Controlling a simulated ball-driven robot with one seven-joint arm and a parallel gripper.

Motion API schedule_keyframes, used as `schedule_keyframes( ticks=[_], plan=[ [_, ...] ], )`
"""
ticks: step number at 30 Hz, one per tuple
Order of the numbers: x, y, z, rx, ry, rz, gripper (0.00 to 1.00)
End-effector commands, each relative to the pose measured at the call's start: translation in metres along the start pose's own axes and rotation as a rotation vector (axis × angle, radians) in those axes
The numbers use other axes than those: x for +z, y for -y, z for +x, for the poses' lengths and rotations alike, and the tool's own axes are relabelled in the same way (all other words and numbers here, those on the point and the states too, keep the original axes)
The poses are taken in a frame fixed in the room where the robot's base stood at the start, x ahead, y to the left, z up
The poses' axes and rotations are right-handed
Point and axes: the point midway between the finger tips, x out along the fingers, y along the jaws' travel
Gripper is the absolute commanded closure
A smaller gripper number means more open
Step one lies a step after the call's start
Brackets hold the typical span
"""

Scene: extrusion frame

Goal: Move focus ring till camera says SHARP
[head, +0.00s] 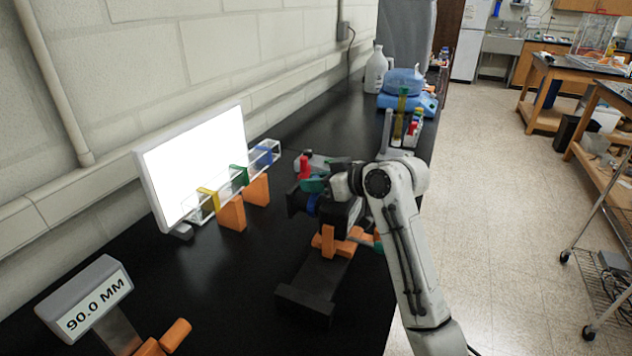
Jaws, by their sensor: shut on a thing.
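A dark camera assembly (338,216) with orange clamp parts (335,242) stands on a black rail base (306,303) on the bench. My gripper (316,186) is at its upper front, shut on what seems to be the focus ring; the ring itself is mostly hidden by the fingers. Small red and teal pieces show there. A grey readout (94,310) at the lower left says "90.0 MM"; the word SHARP is not visible. A bright white panel (197,160) stands at the left, with yellow (208,200), green (239,176) and blue (265,155) targets before it.
Orange blocks (232,213) stand under the targets. Orange parts (163,341) lie beside the readout's post. A tube rack (402,130), a blue device (404,82) and a white jug (376,70) stand farther back. The black bench between the readout and camera is clear.

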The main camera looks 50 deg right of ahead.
Motion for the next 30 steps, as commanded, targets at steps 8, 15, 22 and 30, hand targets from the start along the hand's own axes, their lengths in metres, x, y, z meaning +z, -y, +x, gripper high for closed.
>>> schedule_keyframes(
  ticks=[8, 15, 22, 30],
  plan=[
    [0.005, 0.007, 0.001, 0.036, -0.022, -0.094, 1.00],
    [0.003, 0.012, -0.002, 0.078, -0.041, -0.191, 1.00],
    [0.002, 0.012, -0.002, 0.078, -0.040, -0.192, 1.00],
    [0.002, 0.012, -0.002, 0.078, -0.041, -0.191, 0.53]
  ],
)
